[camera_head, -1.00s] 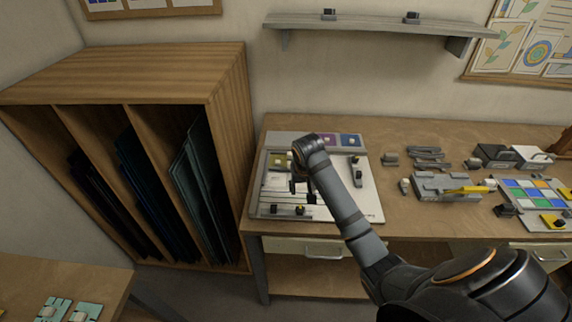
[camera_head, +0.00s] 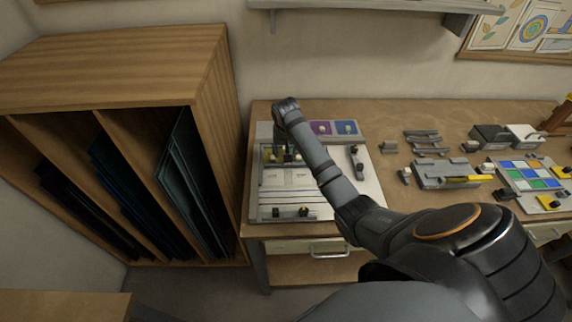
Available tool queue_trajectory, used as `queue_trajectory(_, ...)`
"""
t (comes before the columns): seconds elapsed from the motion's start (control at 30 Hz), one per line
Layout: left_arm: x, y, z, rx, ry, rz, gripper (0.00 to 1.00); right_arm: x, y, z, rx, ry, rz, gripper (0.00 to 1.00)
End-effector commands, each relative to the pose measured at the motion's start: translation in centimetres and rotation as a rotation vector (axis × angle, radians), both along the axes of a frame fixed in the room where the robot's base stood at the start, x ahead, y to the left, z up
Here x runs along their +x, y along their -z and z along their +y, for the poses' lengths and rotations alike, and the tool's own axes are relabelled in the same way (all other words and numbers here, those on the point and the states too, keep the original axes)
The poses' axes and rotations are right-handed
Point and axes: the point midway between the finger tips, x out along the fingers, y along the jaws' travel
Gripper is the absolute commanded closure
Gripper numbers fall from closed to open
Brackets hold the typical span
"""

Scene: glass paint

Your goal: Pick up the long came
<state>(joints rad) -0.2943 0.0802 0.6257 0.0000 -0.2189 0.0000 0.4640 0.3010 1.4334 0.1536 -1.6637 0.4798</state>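My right arm reaches in from the lower right over the pale work board (camera_head: 370,200) on the bench. Its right gripper (camera_head: 284,155) points down over the upper left part of the board, near a yellow square. The fingers are small and dark and partly behind my wrist, so I cannot tell if they are open or hold anything. Thin straight strips (camera_head: 288,190) run across the board below the gripper; I cannot tell whether one is the long came. Several short grey bars (camera_head: 425,140) lie on the bench to the right. My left gripper is not in view.
A grey holder with a yellow piece (camera_head: 445,174) and a tray of coloured glass squares (camera_head: 533,178) stand at right. Dark knobs (camera_head: 304,211) sit on the board's front edge. A wooden rack (camera_head: 215,110) of glass sheets stands left. A shelf (camera_head: 380,5) hangs above.

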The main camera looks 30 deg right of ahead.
Motion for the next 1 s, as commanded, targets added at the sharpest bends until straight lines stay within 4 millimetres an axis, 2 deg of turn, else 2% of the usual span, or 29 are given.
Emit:
queue_trajectory(0.07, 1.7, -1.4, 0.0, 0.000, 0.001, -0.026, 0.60, 0.3, 0.8, -0.5, 0.002, 0.002, 0.006, 0.53)
queue_trajectory(0.17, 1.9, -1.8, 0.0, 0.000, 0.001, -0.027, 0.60, 0.8, 2.5, -0.8, 0.002, 0.000, 0.005, 0.53)
queue_trajectory(0.3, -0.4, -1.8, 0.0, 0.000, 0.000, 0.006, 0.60, 1.1, 3.9, -1.1, 0.000, -0.001, 0.002, 0.53)
queue_trajectory(0.4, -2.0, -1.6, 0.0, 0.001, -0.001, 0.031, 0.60, 1.1, 4.2, -1.1, -0.001, -0.001, 0.001, 0.53)
queue_trajectory(0.5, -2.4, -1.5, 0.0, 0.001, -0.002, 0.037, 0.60, 1.1, 4.2, -1.1, -0.001, -0.001, 0.001, 0.53)
queue_trajectory(0.87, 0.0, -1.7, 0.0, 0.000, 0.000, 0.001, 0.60, 1.1, 4.1, -1.1, -0.001, -0.001, 0.001, 1.00)
queue_trajectory(1.0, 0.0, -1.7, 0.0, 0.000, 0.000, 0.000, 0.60, 1.1, 4.1, -1.1, -0.001, -0.001, 0.001, 1.00)
